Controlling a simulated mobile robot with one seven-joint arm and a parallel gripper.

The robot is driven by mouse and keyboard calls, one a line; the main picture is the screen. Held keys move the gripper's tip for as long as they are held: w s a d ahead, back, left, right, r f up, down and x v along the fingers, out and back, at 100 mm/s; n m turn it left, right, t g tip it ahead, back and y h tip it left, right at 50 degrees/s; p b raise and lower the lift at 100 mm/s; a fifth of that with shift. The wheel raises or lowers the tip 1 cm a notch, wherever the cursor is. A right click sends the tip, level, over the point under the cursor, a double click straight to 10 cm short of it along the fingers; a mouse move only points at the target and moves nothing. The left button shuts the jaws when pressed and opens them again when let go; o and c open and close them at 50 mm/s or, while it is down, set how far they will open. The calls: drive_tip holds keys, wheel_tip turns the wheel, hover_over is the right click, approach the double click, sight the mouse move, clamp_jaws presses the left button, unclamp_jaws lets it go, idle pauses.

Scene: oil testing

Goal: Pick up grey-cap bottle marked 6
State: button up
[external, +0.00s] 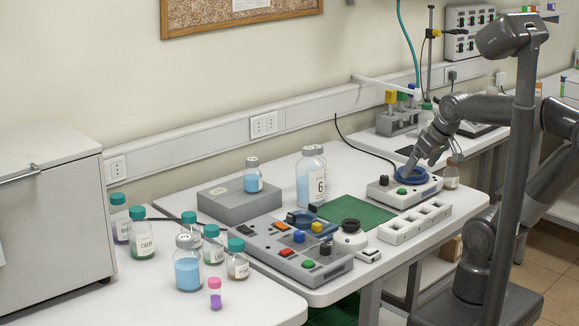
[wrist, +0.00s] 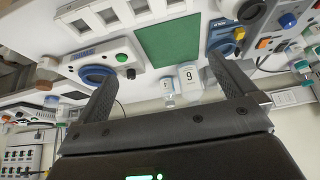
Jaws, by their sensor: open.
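The bottle marked 6 (external: 311,178) is a large clear bottle with pale blue liquid and a light grey cap. It stands upright at the back of the table, behind the green mat. In the wrist view the bottle (wrist: 188,78) appears upside down, so its mark looks like a 9. My gripper (external: 411,168) is over the blue-ringed device, to the right of the bottle and apart from it. In the wrist view my gripper (wrist: 169,82) is open and empty, and the bottle appears between its fingers, beyond them.
A smaller blue bottle (external: 253,175) stands on a grey box (external: 239,200) left of the bottle. The blue-ringed device (external: 404,188), a white slotted rack (external: 415,222) and a button panel (external: 290,250) surround the green mat (external: 352,212), which is bare. Several bottles stand on the left table.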

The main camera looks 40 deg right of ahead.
drive_tip(key=w+a+r+n+g+y, duration=0.1)
drive_tip(key=w+r, duration=0.1)
drive_tip(key=w, duration=0.6)
drive_tip(key=w+a+r+n, duration=0.1)
drive_tip(key=w+r+n, duration=0.15)
drive_tip(key=w, duration=0.45)
drive_tip(key=n+y, duration=0.1)
drive_tip(key=n, duration=0.1)
approach(307, 159)
drive_tip(key=d, duration=0.2)
drive_tip(key=shift+g, duration=0.3)
drive_tip(key=x, duration=0.3)
drive_tip(key=w+x, duration=0.1)
drive_tip(key=x, duration=0.7)
drive_tip(key=shift+w+a, duration=0.2)
drive_tip(key=shift+r, duration=0.15)
drive_tip(key=c, duration=1.8)
